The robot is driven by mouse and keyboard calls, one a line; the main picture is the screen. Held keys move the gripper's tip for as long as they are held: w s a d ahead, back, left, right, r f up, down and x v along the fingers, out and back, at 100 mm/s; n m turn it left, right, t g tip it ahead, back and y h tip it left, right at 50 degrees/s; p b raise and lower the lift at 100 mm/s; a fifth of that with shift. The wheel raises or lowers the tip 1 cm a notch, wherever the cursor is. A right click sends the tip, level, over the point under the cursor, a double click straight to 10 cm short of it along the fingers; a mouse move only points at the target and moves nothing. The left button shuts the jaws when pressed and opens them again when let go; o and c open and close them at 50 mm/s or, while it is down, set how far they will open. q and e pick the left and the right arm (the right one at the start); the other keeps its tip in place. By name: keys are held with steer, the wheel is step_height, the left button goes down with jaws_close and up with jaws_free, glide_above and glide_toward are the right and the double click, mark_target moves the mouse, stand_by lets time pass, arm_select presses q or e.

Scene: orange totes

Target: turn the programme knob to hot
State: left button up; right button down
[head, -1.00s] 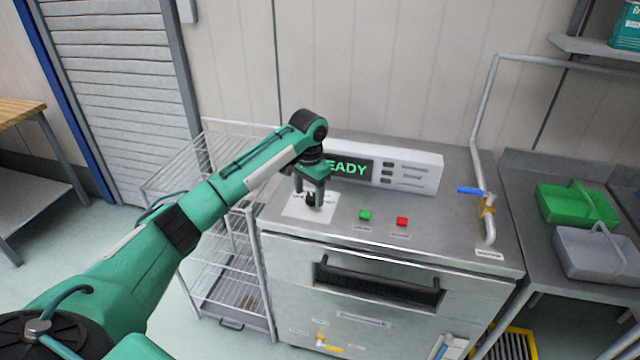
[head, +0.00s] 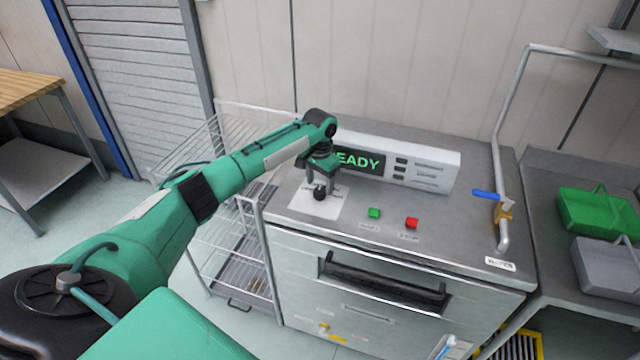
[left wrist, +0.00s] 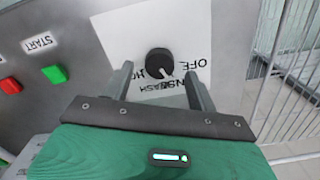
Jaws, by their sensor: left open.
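The programme knob (head: 319,192) is round and black, on a white label plate at the left of the machine's top. In the left wrist view the knob (left wrist: 159,62) shows a white pointer mark toward the lower right. Printed words around it include OFF and WASH; others are partly hidden, so the exact setting cannot be told. My left gripper (head: 321,182) is over the knob, pointing down. In the left wrist view its two fingers (left wrist: 158,82) stand apart, with the knob seen in the gap near their tips; no grip shows. My right gripper is out of view.
A green button (head: 374,213) and a red button (head: 412,223) sit right of the knob. A display panel (head: 400,162) reading READY stands behind. A blue-handled tap (head: 489,194) is at the right, and a wire rack (head: 228,250) at the left.

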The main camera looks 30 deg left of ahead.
arm_select(q)
steer(key=shift+f, duration=1.25)
steer(key=c, duration=1)
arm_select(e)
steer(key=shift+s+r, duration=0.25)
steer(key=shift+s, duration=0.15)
arm_select(q)
steer(key=shift+r, duration=0.1)
